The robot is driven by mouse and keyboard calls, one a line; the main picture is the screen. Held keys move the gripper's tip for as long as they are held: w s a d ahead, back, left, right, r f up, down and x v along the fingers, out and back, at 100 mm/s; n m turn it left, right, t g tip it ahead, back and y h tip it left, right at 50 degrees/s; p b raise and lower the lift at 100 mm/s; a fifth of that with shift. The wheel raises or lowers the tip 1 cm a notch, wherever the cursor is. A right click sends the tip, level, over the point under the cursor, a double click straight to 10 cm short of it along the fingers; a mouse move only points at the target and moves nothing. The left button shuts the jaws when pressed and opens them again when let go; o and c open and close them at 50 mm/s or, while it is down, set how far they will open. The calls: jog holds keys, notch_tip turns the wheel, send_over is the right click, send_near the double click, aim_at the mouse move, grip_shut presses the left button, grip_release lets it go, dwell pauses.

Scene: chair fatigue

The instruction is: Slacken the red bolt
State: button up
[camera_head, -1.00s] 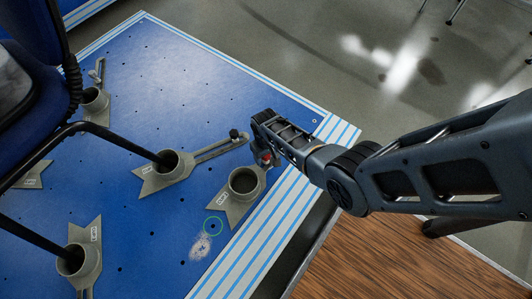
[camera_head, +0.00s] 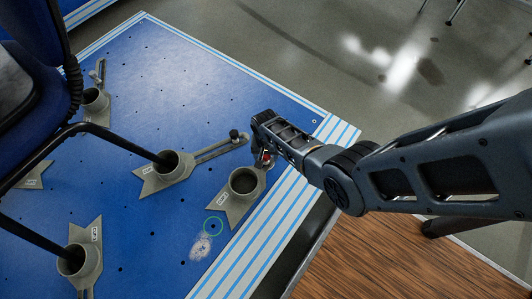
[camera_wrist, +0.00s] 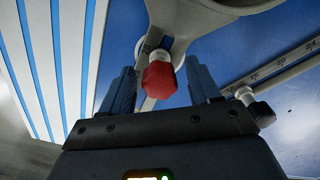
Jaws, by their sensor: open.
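The red bolt (camera_wrist: 159,80) shows in the wrist view, standing on the slotted arm of a grey clamp. My gripper (camera_wrist: 160,88) is open, with one finger on each side of the bolt and a visible gap to both; I cannot tell how far the fingertips reach past it. In the head view, the red bolt (camera_head: 266,156) is a small red spot beside my gripper (camera_head: 262,160), partly hidden by it. Its grey clamp (camera_head: 235,192) has a round empty cup and lies near the blue plate's right edge.
The blue plate (camera_head: 200,85) has several holes and a striped border (camera_head: 270,232). A second clamp (camera_head: 165,170) with a dark bolt (camera_head: 234,134) lies close to the left of my gripper. The chair's black legs (camera_head: 110,135) stand at the left.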

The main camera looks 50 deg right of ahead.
jog(key=shift+m, duration=0.4)
jog(key=m, duration=0.3)
jog(key=shift+m, duration=0.4)
jog(key=m, duration=0.4)
jog(key=c, duration=0.6)
jog(key=shift+n, duration=0.6)
jog(key=shift+c, duration=0.2)
